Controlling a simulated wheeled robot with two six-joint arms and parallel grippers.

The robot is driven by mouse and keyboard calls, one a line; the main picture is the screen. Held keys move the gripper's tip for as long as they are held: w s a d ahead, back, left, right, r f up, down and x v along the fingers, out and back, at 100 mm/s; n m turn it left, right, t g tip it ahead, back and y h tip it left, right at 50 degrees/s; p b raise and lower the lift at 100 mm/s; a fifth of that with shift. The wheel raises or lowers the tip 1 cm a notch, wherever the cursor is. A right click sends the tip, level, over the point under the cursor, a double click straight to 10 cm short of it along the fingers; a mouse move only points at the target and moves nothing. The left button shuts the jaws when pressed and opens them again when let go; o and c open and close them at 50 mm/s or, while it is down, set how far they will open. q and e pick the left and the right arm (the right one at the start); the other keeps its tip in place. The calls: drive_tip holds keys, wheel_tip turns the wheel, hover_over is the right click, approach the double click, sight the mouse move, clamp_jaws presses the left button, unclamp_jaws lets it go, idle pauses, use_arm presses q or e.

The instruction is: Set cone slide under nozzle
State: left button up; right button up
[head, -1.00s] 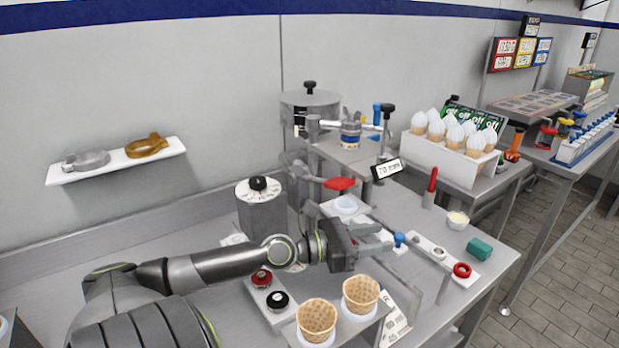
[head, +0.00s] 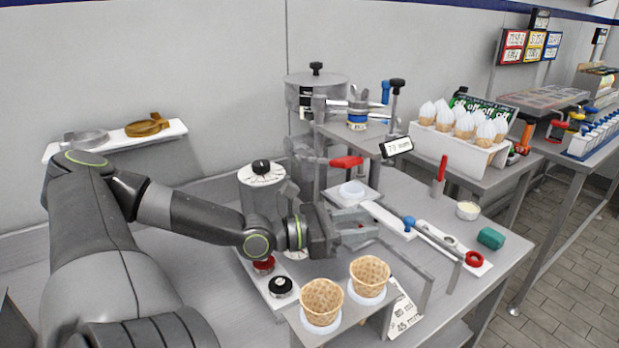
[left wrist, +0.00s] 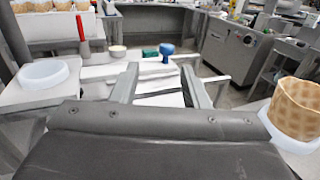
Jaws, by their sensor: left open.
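The cone slide is a white bar (head: 388,219) with a blue knob (head: 409,223) at its front end and a white ring cup (head: 352,189) at its back end. The ring holds no cone. A red lever (head: 346,162) is above the ring; I cannot make out the nozzle itself. My left gripper (head: 370,225) is open and empty, to the left of the knob. In the left wrist view the blue knob (left wrist: 167,49) stands beyond the open fingertips (left wrist: 160,76), apart from them, and the ring (left wrist: 43,73) is at left. My right gripper is not in view.
Two waffle cones (head: 321,302) (head: 369,275) stand in a rack in front of the gripper. A metal rail (head: 432,278) runs close by.

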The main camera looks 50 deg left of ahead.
use_arm(q)
drive_tip(key=p+v, duration=0.6)
drive_tip(key=v, duration=0.3)
idle(0.4)
drive_tip(key=shift+s, duration=0.15)
idle(0.4)
